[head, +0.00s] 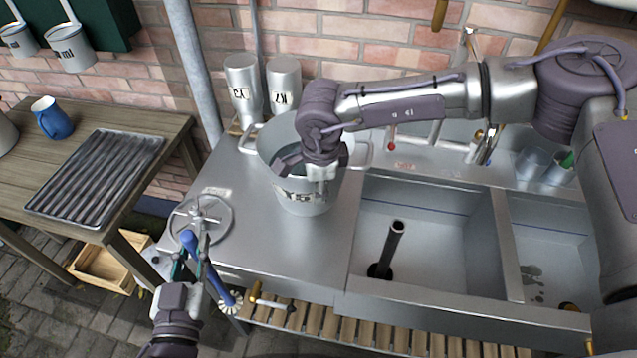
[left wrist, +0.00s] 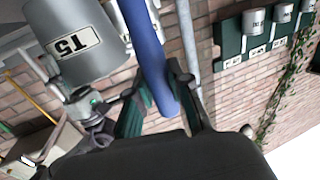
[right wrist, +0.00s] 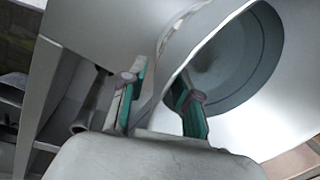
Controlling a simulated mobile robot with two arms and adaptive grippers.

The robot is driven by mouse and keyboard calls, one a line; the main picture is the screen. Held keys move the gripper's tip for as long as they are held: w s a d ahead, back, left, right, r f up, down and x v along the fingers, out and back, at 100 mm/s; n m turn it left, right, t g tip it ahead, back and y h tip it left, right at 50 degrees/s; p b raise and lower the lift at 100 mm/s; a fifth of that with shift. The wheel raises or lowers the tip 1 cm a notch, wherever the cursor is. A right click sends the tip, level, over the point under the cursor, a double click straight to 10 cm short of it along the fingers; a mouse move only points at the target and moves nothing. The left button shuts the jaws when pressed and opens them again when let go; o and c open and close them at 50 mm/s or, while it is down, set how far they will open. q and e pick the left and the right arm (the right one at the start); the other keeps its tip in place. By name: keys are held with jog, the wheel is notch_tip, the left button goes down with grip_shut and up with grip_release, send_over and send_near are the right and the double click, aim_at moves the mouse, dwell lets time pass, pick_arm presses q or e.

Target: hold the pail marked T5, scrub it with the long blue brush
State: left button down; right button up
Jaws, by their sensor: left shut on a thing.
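The pail marked T5 (head: 308,208) stands upright on the steel counter left of the sinks. Its label also shows in the left wrist view (left wrist: 72,46). My right gripper (head: 318,172) is at the pail's near rim. In the right wrist view its fingers (right wrist: 158,100) straddle the pail wall, one inside and one outside, with gaps visible. My left gripper (head: 190,265) is shut on the blue handle of the long brush (head: 188,241), in front of the counter's left end. The handle fills the jaws in the left wrist view (left wrist: 148,55). The round bristle head (head: 231,303) hangs low, apart from the pail.
Two sink basins (head: 430,215) lie to the right, with an upright pipe in one. A wooden table (head: 150,160) stands left.

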grip_shut()
dwell(0.4)
